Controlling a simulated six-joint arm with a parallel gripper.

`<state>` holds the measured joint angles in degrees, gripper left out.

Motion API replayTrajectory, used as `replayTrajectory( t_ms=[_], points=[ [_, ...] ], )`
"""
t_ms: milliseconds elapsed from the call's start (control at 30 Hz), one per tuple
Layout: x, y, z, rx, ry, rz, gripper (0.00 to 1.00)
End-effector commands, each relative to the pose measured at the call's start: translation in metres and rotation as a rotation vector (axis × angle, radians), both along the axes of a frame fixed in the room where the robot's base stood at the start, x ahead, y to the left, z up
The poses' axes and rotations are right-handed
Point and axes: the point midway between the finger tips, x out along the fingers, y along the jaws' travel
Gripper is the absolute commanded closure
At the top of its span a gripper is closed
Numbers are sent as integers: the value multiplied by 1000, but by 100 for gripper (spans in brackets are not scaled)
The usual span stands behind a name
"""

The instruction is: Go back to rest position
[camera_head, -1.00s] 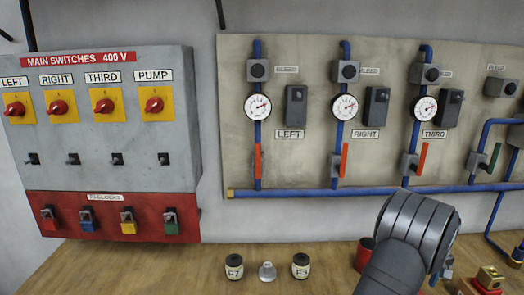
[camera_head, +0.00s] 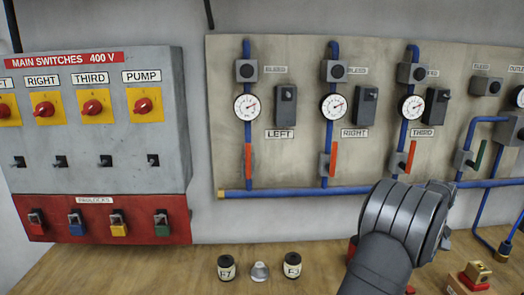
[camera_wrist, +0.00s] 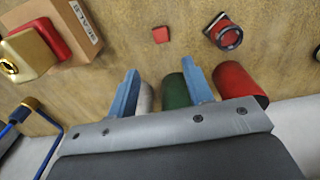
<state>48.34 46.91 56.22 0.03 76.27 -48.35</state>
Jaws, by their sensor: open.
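My gripper (camera_wrist: 162,84) shows in the wrist view as two blue fingers set well apart, with nothing held between them. A green cylinder (camera_wrist: 176,92) shows partly between and behind the fingers. A red cylinder (camera_wrist: 240,84) is right of the right finger, and a pale one (camera_wrist: 144,97) is partly hidden by the left finger. I cannot tell whether the fingers touch any of them. In the head view my dark grey wrist is at the lower right, above the bench, and it hides the fingers.
The wooden bench (camera_head: 150,268) carries two dark-topped pots (camera_head: 226,268) (camera_head: 292,266) with a grey cone (camera_head: 259,272) between. A brass-and-red block (camera_head: 475,275) is at right. A SEALS box (camera_wrist: 62,30) shows in the wrist view. Gauges, valves and blue pipes (camera_head: 290,192) line the wall panel behind.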

Motion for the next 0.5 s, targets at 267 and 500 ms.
replayTrajectory(
  t_ms=[267, 500],
  points=[
    [-1, 2, -66, 10, 9, 0, 53],
    [-1, 2, -114, 10, 9, 0, 53]
  ],
)
